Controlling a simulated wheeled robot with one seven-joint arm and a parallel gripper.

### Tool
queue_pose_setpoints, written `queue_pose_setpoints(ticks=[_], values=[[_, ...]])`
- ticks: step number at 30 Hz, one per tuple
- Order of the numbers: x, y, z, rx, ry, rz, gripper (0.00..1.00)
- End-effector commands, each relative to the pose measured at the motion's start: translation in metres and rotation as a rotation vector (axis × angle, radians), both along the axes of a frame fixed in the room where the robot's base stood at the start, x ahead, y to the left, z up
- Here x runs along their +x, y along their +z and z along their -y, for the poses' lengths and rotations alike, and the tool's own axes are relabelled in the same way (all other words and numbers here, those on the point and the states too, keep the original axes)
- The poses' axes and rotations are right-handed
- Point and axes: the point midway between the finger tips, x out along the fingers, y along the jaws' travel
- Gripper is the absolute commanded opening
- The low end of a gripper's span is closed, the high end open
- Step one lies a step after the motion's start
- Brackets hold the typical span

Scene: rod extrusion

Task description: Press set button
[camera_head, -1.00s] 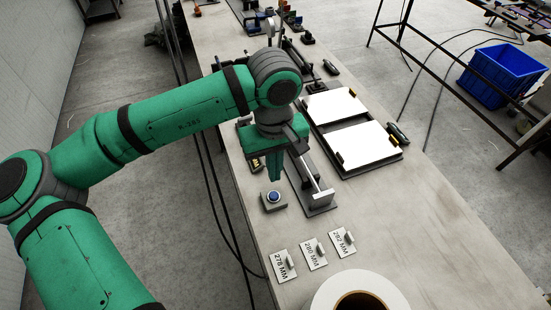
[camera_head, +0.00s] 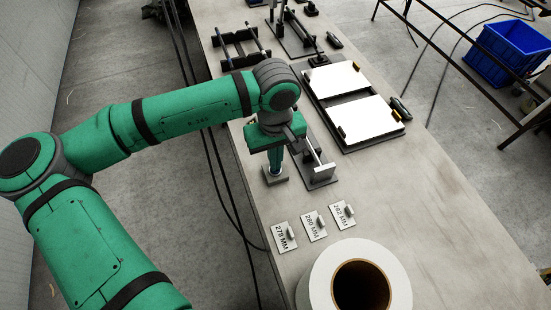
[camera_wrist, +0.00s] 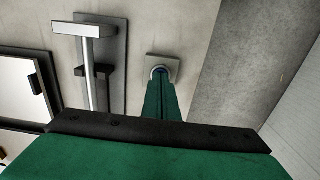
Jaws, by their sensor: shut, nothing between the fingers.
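The button's square grey base (camera_head: 279,180) stands on the table near its left edge, just below my gripper (camera_head: 275,172). My gripper is shut and empty, pointing down.
A metal rod fixture (camera_head: 318,170) stands close to the right of the button. Size cards (camera_head: 314,226) and a large white roll (camera_head: 318,285) lie nearer. A black tray with white panels (camera_head: 374,125) is farther right. The table's right front is clear.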

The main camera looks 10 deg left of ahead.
Motion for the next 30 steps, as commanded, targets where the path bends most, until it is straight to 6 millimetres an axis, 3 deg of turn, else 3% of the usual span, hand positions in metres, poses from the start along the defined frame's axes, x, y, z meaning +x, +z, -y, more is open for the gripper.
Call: queue_pose_setpoints(ticks=[10,20,26,30], values=[[-0.001,-0.021,0.001,-0.002,-0.001,-0.005,0.0],[0.0,-0.022,0.001,-0.004,0.0,-0.004,0.0],[0.0,-0.009,0.003,-0.004,-0.002,-0.001,0.0],[0.001,0.017,0.003,-0.003,-0.005,0.007,0.0]])
